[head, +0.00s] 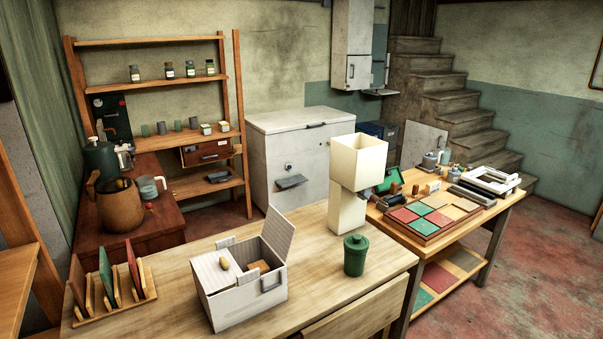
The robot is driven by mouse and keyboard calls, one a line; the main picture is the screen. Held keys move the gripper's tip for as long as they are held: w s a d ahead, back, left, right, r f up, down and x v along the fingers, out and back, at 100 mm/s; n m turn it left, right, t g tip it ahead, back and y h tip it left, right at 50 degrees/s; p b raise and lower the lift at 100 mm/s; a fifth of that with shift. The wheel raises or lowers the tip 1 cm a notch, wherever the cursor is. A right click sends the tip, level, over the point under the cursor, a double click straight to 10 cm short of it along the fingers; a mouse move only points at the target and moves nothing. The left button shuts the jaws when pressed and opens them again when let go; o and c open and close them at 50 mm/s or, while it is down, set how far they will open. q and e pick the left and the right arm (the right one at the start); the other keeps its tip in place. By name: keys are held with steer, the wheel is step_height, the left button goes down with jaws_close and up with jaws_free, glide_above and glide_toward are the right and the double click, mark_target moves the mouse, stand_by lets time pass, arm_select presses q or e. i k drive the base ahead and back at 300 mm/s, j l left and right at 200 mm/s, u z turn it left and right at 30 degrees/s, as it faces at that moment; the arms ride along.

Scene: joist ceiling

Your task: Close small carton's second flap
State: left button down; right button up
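No thing in view is clearly marked as the small carton. A brown thing (257,268) shows in the open part. Neither of my grippers is in the head view.
A green lidded canister (355,255) and a cream stacked stand (347,208) are right of the box. A wooden rack with upright boards (80,317) is left. The front wooden table (180,285) has bare room between rack and box. A side table holds coloured tiles (421,208).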

mark_target(277, 231)
steer(key=l+u, duration=0.1)
steer(key=u, duration=0.3)
steer(key=i+l+u, duration=0.1)
steer(key=u, duration=0.35)
steer(key=l+u, duration=0.25)
steer(key=u, duration=0.15)
steer(key=l+u, duration=0.2)
steer(key=l, duration=0.35)
steer(key=l+u, duration=0.15)
steer(key=l, duration=0.35)
steer(key=l+u, duration=0.2)
steer(key=l, duration=0.3)
steer(key=k+l+u, duration=0.15)
steer(key=l, duration=0.35)
steer(key=k+l+u, duration=0.2)
steer(key=l, duration=0.35)
steer(key=i, duration=0.1)
